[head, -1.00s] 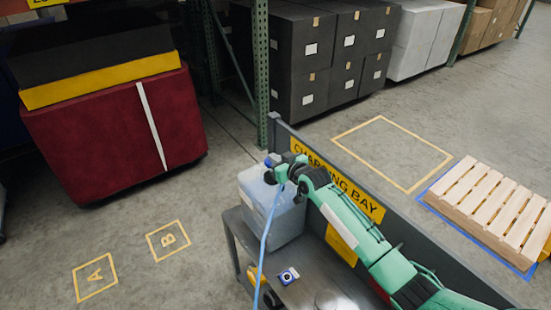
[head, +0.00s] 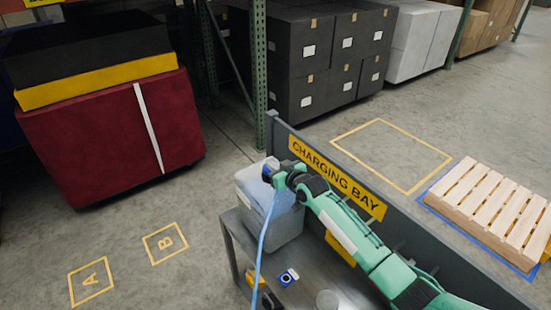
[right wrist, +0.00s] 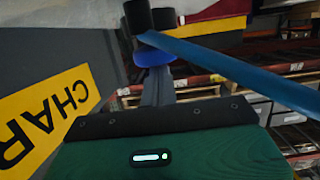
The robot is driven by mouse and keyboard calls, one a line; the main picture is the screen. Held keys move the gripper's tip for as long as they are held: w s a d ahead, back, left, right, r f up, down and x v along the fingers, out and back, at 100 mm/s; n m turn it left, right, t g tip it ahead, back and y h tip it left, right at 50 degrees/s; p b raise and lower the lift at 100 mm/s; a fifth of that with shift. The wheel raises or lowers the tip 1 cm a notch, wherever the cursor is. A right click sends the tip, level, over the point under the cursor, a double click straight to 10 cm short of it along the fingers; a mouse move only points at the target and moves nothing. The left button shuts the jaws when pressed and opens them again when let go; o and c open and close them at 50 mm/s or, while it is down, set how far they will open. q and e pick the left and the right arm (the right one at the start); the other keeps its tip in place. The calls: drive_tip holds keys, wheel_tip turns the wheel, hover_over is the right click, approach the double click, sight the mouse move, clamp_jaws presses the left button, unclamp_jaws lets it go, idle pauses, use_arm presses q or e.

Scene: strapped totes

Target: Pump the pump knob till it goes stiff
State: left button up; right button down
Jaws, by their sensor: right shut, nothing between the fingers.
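My right gripper (head: 272,173) is over the grey tote (head: 258,222), which stands on a dark bench. The right wrist view shows a blue round piece (right wrist: 153,56) on a grey stem, with two dark round pieces (right wrist: 150,18) close beyond it. The blue piece may be the pump knob; I cannot tell for sure. My right gripper is shut, with nothing seen held. A blue hose or strap (head: 266,235) hangs from beside the gripper down past the bench edge. A small blue and white device (head: 288,277) lies on the bench. My left gripper is out of view.
A grey panel marked CHARGING BAY (head: 335,178) stands behind the bench, close along my right arm. A wooden pallet (head: 495,212) lies at right. A red strapped load (head: 105,140) stands at left. Floor marked A and B is clear.

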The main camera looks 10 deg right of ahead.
wheel_tip(320, 180, up, 4)
drive_tip(key=p, duration=0.3)
drive_tip(key=shift+f, duration=0.1)
use_arm(q)
drive_tip(key=b, duration=0.3)
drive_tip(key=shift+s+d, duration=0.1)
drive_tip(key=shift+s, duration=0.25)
use_arm(e)
drive_tip(key=v, duration=1)
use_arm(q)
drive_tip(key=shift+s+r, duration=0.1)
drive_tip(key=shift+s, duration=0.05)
use_arm(e)
drive_tip(key=shift+d, duration=0.15)
